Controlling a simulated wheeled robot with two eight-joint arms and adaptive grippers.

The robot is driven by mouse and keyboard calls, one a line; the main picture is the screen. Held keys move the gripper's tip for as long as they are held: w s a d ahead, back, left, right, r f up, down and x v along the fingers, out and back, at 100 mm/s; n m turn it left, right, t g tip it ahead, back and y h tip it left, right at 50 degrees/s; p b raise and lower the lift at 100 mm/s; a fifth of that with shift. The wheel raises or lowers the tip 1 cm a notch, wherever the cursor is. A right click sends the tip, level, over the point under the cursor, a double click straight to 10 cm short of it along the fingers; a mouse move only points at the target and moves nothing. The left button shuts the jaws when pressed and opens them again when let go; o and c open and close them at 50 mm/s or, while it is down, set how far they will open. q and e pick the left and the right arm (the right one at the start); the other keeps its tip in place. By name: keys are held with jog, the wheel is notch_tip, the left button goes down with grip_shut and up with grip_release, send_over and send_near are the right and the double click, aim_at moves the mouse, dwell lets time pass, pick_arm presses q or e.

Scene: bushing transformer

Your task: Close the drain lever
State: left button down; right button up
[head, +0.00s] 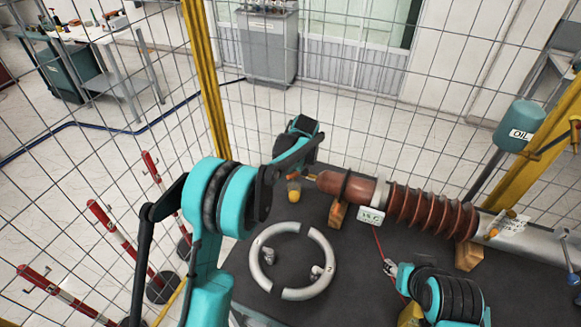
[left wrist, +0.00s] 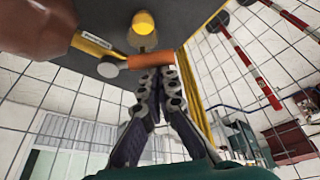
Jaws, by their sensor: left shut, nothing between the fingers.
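The drain lever is an orange-red bar (left wrist: 151,61) in the left wrist view, lying across the picture just beyond my fingertips. In the head view it shows small at the left end of the brown bushing (head: 352,188). My left gripper (left wrist: 156,73) is shut and empty, its fingertips at the lever's near side; I cannot tell whether they touch it. In the head view my left wrist hides most of these fingers.
Two white half-rings (head: 323,254) lie in front. Wooden blocks (head: 338,214) support the bushing, and a white tag (head: 370,216) hangs there. Wire fencing and a yellow post (head: 207,75) stand behind.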

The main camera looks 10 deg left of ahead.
pick_arm(q)
jog(key=n, duration=0.1)
jog(key=s+d+n+g, duration=0.1)
jog(key=n, duration=0.1)
jog(key=shift+s+n+y+b, duration=0.3)
jog(key=shift+y, duration=0.1)
jog(key=n, duration=0.1)
jog(key=s+d+n+g, duration=0.1)
jog(key=n, duration=0.1)
jog(key=shift+s+d+b, duration=0.1)
jog(key=shift+d+b, duration=0.2)
jog(key=shift+d, duration=0.15)
